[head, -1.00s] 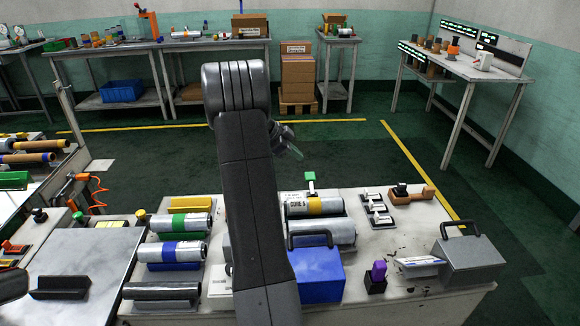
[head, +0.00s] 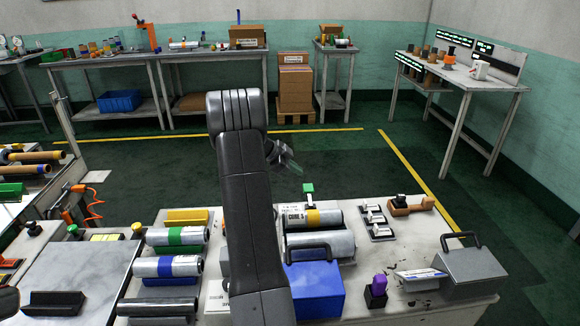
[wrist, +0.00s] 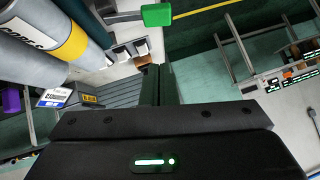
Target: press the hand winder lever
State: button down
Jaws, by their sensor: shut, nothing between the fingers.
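The hand winder lever shows as a green block (head: 308,187) on a short upright stem, at the back edge of the workbench, behind a large silver roll with a yellow band (head: 313,217). In the wrist view, its green end (wrist: 157,14) sits on a grey rod at the top of the picture. My gripper (head: 286,162) is beyond the bench's back edge in the head view, behind and left of the green block. In the wrist view my gripper (wrist: 159,84) is shut and empty, with the green end above its fingertips and apart from them.
On the bench are a blue box with a handle (head: 316,289), a grey box with a handle (head: 470,270), a purple-topped stamp (head: 376,288) and silver rolls with green (head: 178,236) and blue (head: 166,266) bands. Open dark floor (head: 340,155) lies behind the bench.

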aim_at(304, 185)
jog(key=d+f, duration=0.1)
jog(key=f, duration=0.1)
jog(key=w+d+f, duration=0.1)
jog(key=f, duration=0.1)
jog(key=d+f, duration=0.1)
jog(key=f, duration=0.1)
jog(key=shift+w+d+p, duration=0.2)
jog(key=shift+w+p, duration=0.05)
jog(key=shift+p, duration=0.05)
jog(key=shift+w+f, duration=0.15)
jog(key=shift+f, duration=0.45)
jog(key=shift+w+f+n+g+b, duration=0.4)
jog(key=shift+f+g+b, duration=0.3)
jog(key=shift+g, duration=0.05)
jog(key=shift+w+f+n+g+b, duration=0.4)
jog(key=shift+f+g+b, duration=0.25)
jog(key=shift+f+g, duration=0.1)
jog(key=f+b, duration=0.1)
jog(key=b, duration=0.2)
jog(key=shift+w+f, duration=0.1)
jog(key=shift+w, duration=0.1)
jog(key=shift+f+b, duration=0.1)
jog(key=shift+b, duration=0.25)
